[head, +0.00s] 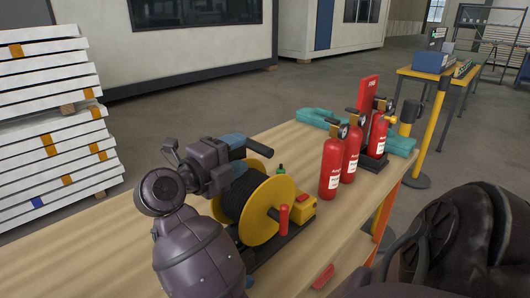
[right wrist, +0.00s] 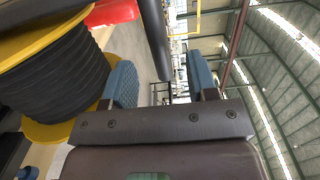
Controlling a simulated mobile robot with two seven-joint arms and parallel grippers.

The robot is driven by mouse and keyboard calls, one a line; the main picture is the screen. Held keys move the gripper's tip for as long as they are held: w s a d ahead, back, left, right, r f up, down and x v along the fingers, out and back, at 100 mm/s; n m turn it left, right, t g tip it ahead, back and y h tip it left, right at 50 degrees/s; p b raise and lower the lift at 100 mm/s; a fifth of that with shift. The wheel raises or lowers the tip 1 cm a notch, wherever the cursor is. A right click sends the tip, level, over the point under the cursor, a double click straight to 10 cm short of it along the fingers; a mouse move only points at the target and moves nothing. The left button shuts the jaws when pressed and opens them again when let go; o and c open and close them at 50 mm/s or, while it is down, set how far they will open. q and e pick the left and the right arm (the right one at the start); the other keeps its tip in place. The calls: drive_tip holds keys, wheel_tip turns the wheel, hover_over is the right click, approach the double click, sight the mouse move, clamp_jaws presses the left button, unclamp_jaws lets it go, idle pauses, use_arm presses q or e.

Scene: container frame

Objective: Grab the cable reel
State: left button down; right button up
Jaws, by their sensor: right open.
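The cable reel (head: 281,209) stands on the wooden table, with yellow side discs, black cable wound between them and a red crank knob. In the right wrist view the reel (right wrist: 58,72) is close on the left. My right gripper (head: 243,157) is above the reel's top, its blue fingers open. A dark bar (right wrist: 155,38), seemingly the reel's handle, shows between the fingers in the wrist view. Whether the fingers touch it I cannot tell. My gripper and wrist hide part of the reel's left side. My left gripper is not in view.
Several red fire extinguishers (head: 331,168) stand right of the reel, beside teal pieces (head: 318,117). A small green-capped bottle (head: 281,169) is just behind the reel. The wooden table (head: 95,243) is bare at left. White stacked boards (head: 48,130) stand beyond it.

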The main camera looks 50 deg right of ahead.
sight(252, 149)
drive_tip(key=shift+s+d+f+b, duration=0.15)
drive_tip(key=shift+s+d, duration=0.1)
drive_tip(key=shift+d, duration=1.1)
drive_tip(key=shift+s+d+r+b, duration=0.1)
drive_tip(key=shift+s+d+b, duration=0.1)
drive_tip(key=shift+d, duration=1.15)
clamp_jaws()
drive_tip(key=shift+f, duration=0.1)
